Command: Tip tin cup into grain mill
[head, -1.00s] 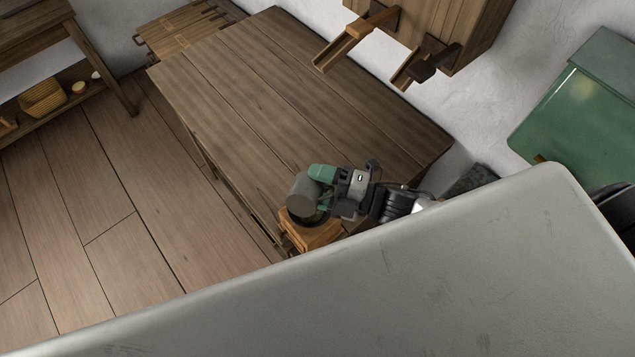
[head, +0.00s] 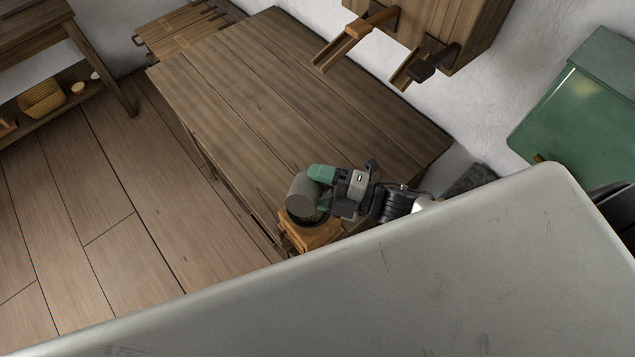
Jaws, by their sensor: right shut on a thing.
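The tin cup (head: 304,192) is a grey cylinder, tilted over the grain mill. My right gripper (head: 322,184), with green fingers, is shut on the cup and comes in from the right. The grain mill (head: 312,235) has a wooden box body and a dark round top, and stands at the near edge of the wooden table. The cup covers most of the mill's top, so I cannot see inside the mill or the cup's mouth. My left gripper is not in view.
The wooden table (head: 260,90) is bare beyond the mill. A wooden wall unit with chutes (head: 430,60) hangs at the back. A green surface (head: 575,115) is at the right. A large grey slab fills the foreground. A basket (head: 42,98) sits on a low shelf at left.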

